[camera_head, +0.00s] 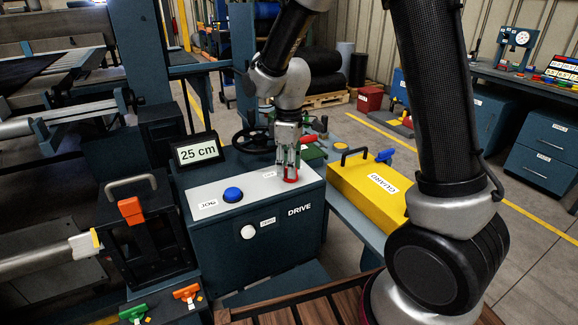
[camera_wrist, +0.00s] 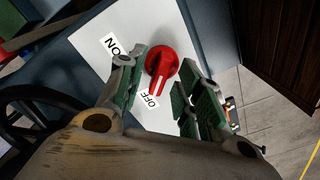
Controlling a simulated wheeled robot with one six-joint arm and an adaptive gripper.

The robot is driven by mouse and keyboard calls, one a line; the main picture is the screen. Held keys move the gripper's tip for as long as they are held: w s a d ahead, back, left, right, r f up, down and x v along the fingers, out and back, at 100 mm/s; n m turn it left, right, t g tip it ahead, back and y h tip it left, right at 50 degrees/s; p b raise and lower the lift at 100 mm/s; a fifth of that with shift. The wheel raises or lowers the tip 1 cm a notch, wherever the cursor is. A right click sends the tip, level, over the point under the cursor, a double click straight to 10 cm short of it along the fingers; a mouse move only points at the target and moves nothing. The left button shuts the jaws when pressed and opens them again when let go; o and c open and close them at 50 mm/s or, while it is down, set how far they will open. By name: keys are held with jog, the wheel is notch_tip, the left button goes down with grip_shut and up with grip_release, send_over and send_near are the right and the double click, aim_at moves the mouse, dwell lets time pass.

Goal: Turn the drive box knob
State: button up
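The drive box (camera_head: 262,240) is a dark blue box marked DRIVE with a light grey top plate.
A blue JOG button (camera_head: 233,195) and a 25 cm display (camera_head: 197,150) are left of my gripper. A white knob (camera_head: 248,232) is on the box front. A yellow guard (camera_head: 368,190) with a black handle stands to the right. A black handwheel (camera_head: 254,140) is behind.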

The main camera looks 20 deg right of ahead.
notch_tip(320, 180, up, 12)
jog(key=shift+f, duration=0.2)
dwell(0.4)
jog(key=s+d+r+m+t, duration=0.2)
jog(key=s+d+m, duration=0.3)
jog(key=s+d, duration=0.3)
jog(key=s+d+r+m+t, duration=0.2)
jog(key=s+d+r+m, duration=0.2)
jog(key=s, duration=1.1)
jog(key=d+m, duration=0.2)
jog(key=d, duration=0.2)
jog(key=shift+r, duration=0.2)
